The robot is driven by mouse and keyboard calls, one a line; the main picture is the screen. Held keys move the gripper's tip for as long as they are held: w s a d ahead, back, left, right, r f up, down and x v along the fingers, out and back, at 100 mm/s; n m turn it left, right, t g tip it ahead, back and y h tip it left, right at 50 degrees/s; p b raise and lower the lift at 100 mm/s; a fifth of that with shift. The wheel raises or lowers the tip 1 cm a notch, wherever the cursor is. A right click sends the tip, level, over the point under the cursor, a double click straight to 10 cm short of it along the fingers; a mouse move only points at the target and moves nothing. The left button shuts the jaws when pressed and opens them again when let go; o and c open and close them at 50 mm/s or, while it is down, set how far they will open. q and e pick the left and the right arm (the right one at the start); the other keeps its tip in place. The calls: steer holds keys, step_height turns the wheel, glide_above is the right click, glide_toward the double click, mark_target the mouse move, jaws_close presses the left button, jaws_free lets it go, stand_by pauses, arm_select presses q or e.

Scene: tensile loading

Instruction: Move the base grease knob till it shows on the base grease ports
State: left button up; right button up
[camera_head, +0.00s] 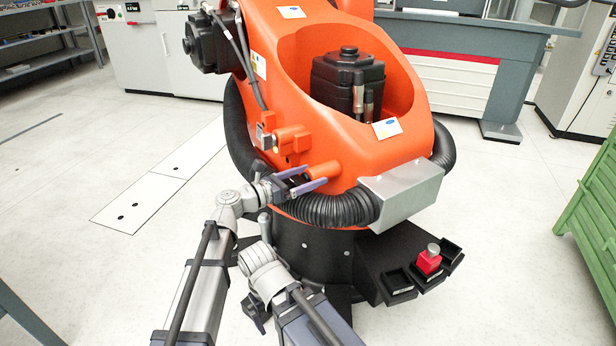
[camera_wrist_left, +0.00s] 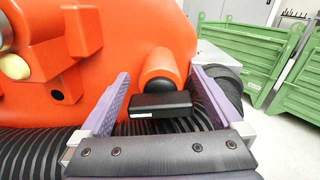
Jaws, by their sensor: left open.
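My left gripper (camera_head: 316,177) is open beside the lower side of the orange robot arm body (camera_head: 345,150). In the left wrist view its two purple fingers (camera_wrist_left: 158,76) stand on either side of an orange cylinder (camera_wrist_left: 160,64) with a labelled black bar (camera_wrist_left: 160,105) in front of it. The fingers look apart from both. I cannot tell whether this is the base grease knob or a port. A red block with a grey knob on top (camera_head: 429,261) stands at a small black tray on the dark base.
A ribbed black hose (camera_head: 325,209) wraps the orange body just below the gripper. A grey metal cover (camera_head: 402,192) juts out to the right. Small black trays (camera_head: 397,283) sit on the base. Green crates (camera_wrist_left: 232,50) stand at the right.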

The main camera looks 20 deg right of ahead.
arm_select(q)
steer(key=c, duration=1.3)
steer(key=shift+m, duration=0.3)
steer(key=shift+s+d+m, duration=0.1)
steer(key=shift+m, duration=1.45)
steer(key=shift+s+m, duration=0.1)
steer(key=shift+m, duration=1.45)
steer(key=o, duration=1.3)
